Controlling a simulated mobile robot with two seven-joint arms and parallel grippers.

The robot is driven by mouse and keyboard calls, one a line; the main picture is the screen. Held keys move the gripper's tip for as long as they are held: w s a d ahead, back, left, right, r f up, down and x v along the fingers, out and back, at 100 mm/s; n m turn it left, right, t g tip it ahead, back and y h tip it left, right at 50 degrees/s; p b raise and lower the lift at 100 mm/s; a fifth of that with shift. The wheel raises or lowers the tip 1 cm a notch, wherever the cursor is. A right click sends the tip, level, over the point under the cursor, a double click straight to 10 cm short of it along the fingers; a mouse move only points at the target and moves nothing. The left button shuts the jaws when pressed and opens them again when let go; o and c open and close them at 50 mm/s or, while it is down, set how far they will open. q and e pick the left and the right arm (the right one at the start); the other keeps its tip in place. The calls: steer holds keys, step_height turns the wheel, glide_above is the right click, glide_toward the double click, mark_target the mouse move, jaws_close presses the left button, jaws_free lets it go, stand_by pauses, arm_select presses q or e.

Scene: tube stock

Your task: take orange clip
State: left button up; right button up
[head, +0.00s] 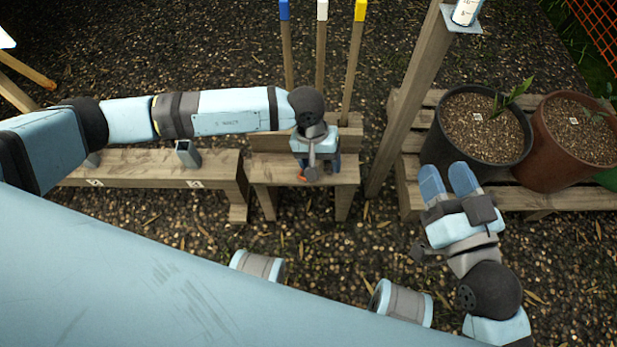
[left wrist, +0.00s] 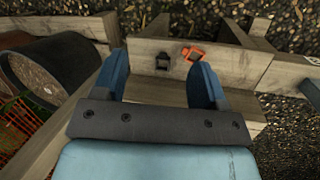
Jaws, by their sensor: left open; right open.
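The orange clip (left wrist: 190,53) lies on a small wooden stand (left wrist: 225,60), just beyond the tip of the right-hand finger in the left wrist view. In the head view only a small orange part of the clip (head: 302,179) shows beside my left gripper. A dark clip-like piece (left wrist: 163,61) lies to its left, between the fingertips in the picture. My left gripper (left wrist: 162,60) is open and empty over the stand, pointing down. It also shows in the head view (head: 318,172), where it covers much of the stand. My right gripper (head: 447,174) is open and empty, in front of the pots.
A low wooden bench (head: 140,164) with a grey square tube (head: 187,154) stands to the left. Blue-, white- and yellow-tipped stakes rise behind the stand. A wooden post (head: 405,105), black pot (head: 475,125) and brown pot (head: 567,140) on a slatted pallet are at right.

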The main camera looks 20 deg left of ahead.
arm_select(q)
steer(key=w+a+f+m+t+y+b, duration=0.2)
steer(key=w+a+f+y, duration=0.1)
steer(key=w+a, duration=0.25)
steer(key=f, duration=0.2)
steer(key=f+b, duration=0.1)
steer(key=f, duration=0.4)
steer(key=shift+s+b, duration=0.3)
steer(key=shift+b, duration=0.1)
steer(key=shift+f+b, duration=0.3)
steer(key=shift+f, duration=0.45)
step_height(320, 180, down, 4)
steer(key=shift+s+d+r+b, duration=0.1)
steer(key=shift+s+b, duration=0.05)
steer(key=shift+b, duration=0.85)
steer(key=shift+f, duration=0.3)
arm_select(e)
step_height(320, 180, down, 7)
steer(key=w+n+g, duration=0.1)
steer(key=shift+a+r+g, duration=0.15)
steer(key=shift+a+g, duration=0.05)
steer(key=shift+g, duration=0.2)
arm_select(q)
steer(key=c, duration=1)
